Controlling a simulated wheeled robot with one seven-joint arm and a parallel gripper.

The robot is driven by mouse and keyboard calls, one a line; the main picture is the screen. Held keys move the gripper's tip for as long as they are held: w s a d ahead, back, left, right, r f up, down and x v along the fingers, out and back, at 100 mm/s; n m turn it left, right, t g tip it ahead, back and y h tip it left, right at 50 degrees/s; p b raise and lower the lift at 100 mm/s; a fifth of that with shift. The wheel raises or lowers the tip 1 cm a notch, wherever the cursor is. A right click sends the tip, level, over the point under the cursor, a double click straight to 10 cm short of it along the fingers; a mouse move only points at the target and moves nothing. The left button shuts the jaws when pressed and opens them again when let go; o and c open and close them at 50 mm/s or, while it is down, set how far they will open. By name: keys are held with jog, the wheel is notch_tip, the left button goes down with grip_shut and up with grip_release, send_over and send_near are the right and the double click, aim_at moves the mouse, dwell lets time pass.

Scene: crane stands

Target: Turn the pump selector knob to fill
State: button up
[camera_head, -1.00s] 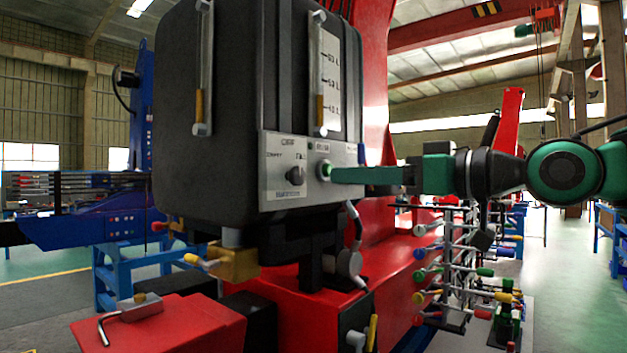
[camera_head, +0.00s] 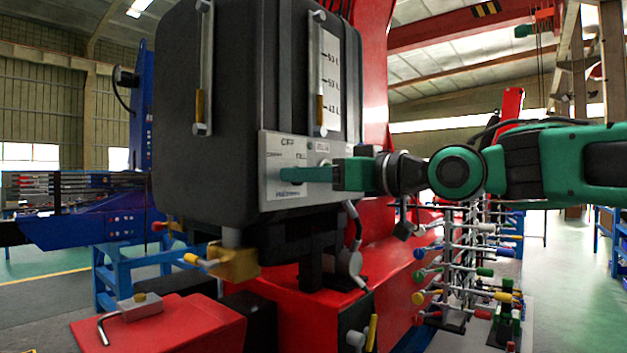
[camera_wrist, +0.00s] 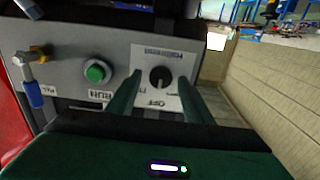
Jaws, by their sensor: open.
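The pump selector knob (camera_wrist: 160,77) is a black round knob on a pale label plate in the wrist view. A pale mark on it appears to point towards OFF, which reads upside down there. My gripper (camera_wrist: 159,80) is open, with one green finger on each side of the knob in the picture; I cannot tell whether either touches it. In the head view my gripper (camera_head: 284,180) reaches in from the right across the plate (camera_head: 274,150), and its fingers hide the knob. OFF is at the plate's top and FILL at its right.
A green push button (camera_wrist: 95,73) sits beside the knob plate. A hose fitting with a blue part (camera_wrist: 33,92) is farther left in the wrist view. The black tank (camera_head: 220,110) rises above and behind the panel. A rack of coloured levers (camera_head: 470,265) stands below my arm.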

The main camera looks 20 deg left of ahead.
jog(key=c, duration=1)
jog(key=shift+d, duration=0.1)
jog(key=shift+m, duration=0.3)
jog(key=m, duration=0.8)
jog(key=shift+w, duration=0.25)
jog(key=shift+d+m, duration=0.1)
jog(key=shift+m, duration=0.3)
